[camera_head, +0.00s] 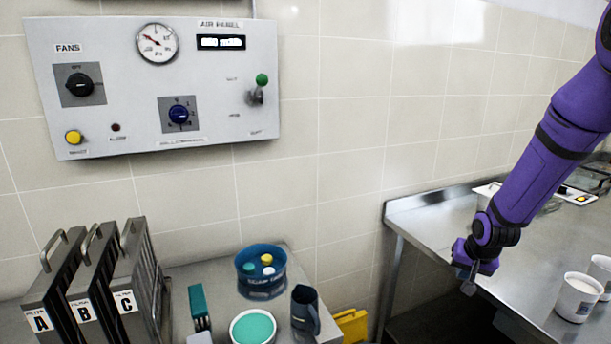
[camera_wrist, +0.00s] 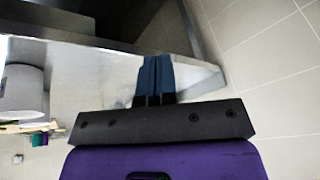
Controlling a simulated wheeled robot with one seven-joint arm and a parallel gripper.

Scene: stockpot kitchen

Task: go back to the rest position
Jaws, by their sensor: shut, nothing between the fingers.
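My gripper (camera_head: 467,287) hangs at the end of my purple arm at the right of the head view, near the left front edge of the steel table. In the wrist view its two dark blue fingers (camera_wrist: 155,80) are side by side and closed, with nothing between them. The tip of the gripper is small in the head view.
A grey air panel (camera_head: 200,130) with knobs is on the tiled wall. Left are filters A, B and C (camera_head: 85,290), a blue tub (camera_head: 261,283), a teal-topped container (camera_head: 253,328) and a dark jug (camera_head: 305,310). White cups (camera_head: 577,298) stand on the steel table (camera_head: 430,215).

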